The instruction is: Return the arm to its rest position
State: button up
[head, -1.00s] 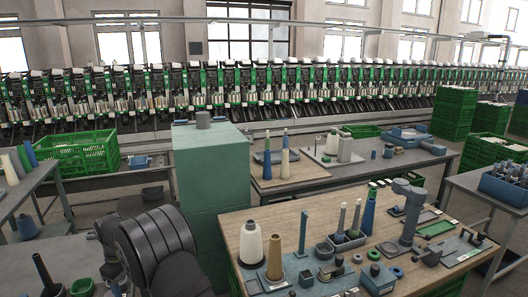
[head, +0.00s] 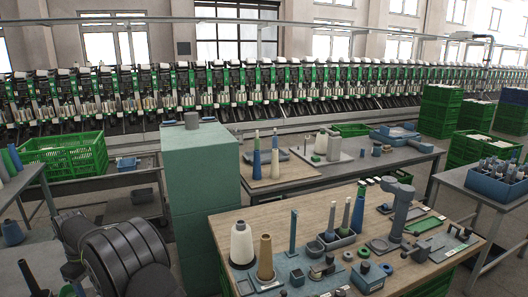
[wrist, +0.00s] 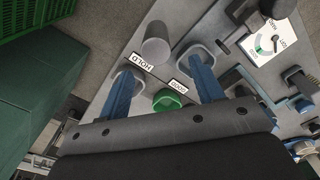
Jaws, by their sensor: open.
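My gripper (wrist: 162,70) shows in the wrist view as two blue fingers standing apart from a dark grey body along the bottom edge. It is open. I see nothing held between the fingers. A green round piece (wrist: 168,99) shows in the gap, near the labels HOLD and GOOD; how far below the fingers it lies I cannot tell. In the head view, dark rounded links of my arm (head: 128,257) fill the lower left corner, left of the wooden table (head: 300,216). The gripper itself cannot be made out there.
On the wooden table stand a cream yarn cone (head: 242,244), a tan cone (head: 265,257), tubes and a grey post-like device (head: 398,208). A tall green cabinet (head: 200,190) stands behind. Green crates (head: 66,154) sit at left and right. A grey cylinder (wrist: 155,50) shows in the wrist view.

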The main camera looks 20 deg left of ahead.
jog(key=s+a+f, duration=0.4)
jog(key=f, duration=0.1)
jog(key=s+a+f, duration=0.2)
jog(key=shift+s+f, duration=0.3)
jog(key=shift+s, duration=0.1)
jog(key=shift+f, duration=0.8)
jog(key=shift+r, duration=0.55)
jog(key=w+d+r, duration=0.9)
jog(key=w, duration=0.2)
jog(key=shift+d+r, duration=0.15)
jog(key=shift+d, duration=0.25)
